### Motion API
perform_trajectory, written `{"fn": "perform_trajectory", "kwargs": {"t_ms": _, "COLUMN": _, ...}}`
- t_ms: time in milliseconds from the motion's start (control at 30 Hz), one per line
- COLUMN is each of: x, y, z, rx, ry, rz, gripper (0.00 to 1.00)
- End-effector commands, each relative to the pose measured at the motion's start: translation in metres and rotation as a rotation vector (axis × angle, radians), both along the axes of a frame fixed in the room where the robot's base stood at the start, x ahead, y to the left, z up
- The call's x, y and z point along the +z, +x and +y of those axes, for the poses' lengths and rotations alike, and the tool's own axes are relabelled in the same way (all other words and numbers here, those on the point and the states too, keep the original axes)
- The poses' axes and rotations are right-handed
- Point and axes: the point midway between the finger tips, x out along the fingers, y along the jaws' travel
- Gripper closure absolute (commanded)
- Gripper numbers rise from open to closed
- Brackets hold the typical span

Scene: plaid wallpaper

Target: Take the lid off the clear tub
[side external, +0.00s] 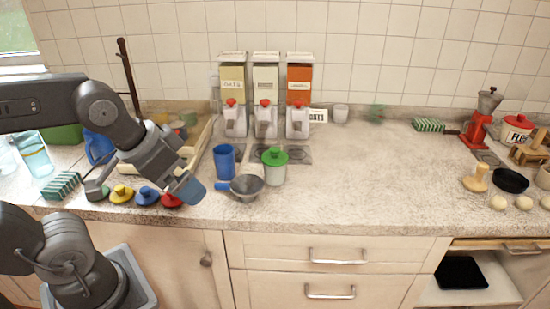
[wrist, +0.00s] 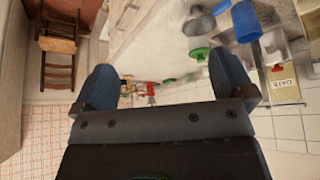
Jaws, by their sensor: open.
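The clear tub (side external: 274,176) stands upright on the counter, right of centre-left, with a green knobbed lid (side external: 274,157) on top. The green lid also shows in the wrist view (wrist: 199,54), between my fingers and toward the right one; the tub itself is hard to make out there. My gripper (side external: 187,188) is to the left of the tub, above the counter's front edge, apart from the lid. In the wrist view my gripper (wrist: 166,82) has its two blue fingers wide apart with nothing between them.
A blue cup (side external: 224,161) and a grey strainer (side external: 247,187) stand between my gripper and the tub. Red (side external: 171,201), blue (side external: 147,196) and yellow (side external: 121,194) knobbed lids lie near the front edge. Several dispensers (side external: 265,118) stand behind.

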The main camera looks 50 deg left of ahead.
Motion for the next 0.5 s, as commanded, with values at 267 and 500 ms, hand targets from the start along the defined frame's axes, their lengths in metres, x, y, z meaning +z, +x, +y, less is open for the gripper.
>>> {"fn": "perform_trajectory", "kwargs": {"t_ms": 267, "x": 0.004, "y": 0.004, "z": 0.001, "rx": 0.018, "ry": -0.005, "rz": 0.006, "gripper": 0.00}}
{"fn": "perform_trajectory", "kwargs": {"t_ms": 500, "x": 0.035, "y": 0.060, "z": 0.010, "rx": 0.274, "ry": -0.055, "rz": 0.094, "gripper": 0.00}}
